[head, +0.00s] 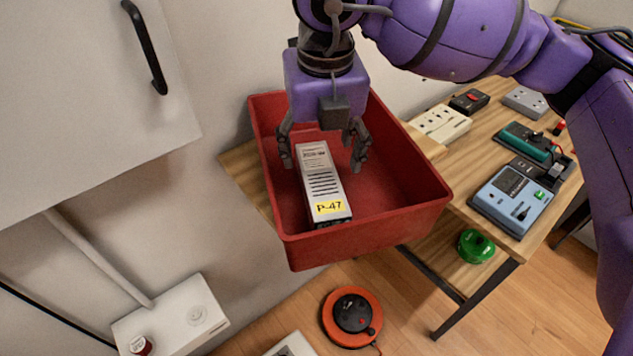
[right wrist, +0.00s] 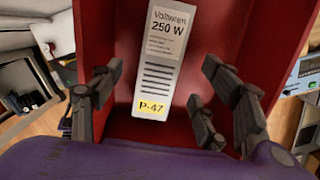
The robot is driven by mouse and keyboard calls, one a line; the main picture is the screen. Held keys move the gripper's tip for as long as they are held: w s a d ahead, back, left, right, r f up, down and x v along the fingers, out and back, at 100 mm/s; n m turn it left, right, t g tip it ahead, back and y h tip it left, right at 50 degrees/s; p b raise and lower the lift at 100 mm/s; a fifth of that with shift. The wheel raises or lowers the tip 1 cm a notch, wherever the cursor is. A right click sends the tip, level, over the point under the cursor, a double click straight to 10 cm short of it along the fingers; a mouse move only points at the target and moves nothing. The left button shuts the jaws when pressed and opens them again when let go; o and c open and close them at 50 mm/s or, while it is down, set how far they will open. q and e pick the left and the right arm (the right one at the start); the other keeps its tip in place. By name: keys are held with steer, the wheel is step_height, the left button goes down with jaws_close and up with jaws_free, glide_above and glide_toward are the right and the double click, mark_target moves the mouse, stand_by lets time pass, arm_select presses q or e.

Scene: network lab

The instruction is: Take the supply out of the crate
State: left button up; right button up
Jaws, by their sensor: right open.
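The supply (head: 322,187) is a pale grey, slim box with dark vent slots and a yellow P-47 label. It lies inside the red crate (head: 408,203), towards the crate's left side. It also shows in the right wrist view (right wrist: 160,62), with "250 W" printed on it. My right gripper (head: 322,163) is open over the crate, pointing down, with one finger on each side of the supply. In the right wrist view the fingers (right wrist: 170,120) stand apart from the supply, and nothing is between them touching it. My left gripper is not in view.
The crate stands on a wooden bench (head: 483,122). To its right are a blue meter (head: 509,200), a green device (head: 527,141) and a power strip (head: 440,123). A white cabinet (head: 80,80) is at the left. An orange cable reel (head: 351,316) lies on the floor.

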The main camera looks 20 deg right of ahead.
mark_target(320, 176)
steer(key=shift+s+f, duration=0.25)
steer(key=shift+f, duration=0.7)
steer(key=f, duration=0.3)
steer(key=shift+w+f, duration=0.2)
steer(key=shift+f, duration=0.4)
steer(key=shift+c, duration=1.6)
jaws_close()
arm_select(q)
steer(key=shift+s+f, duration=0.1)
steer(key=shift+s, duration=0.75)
arm_select(e)
steer(key=shift+w, duration=0.1)
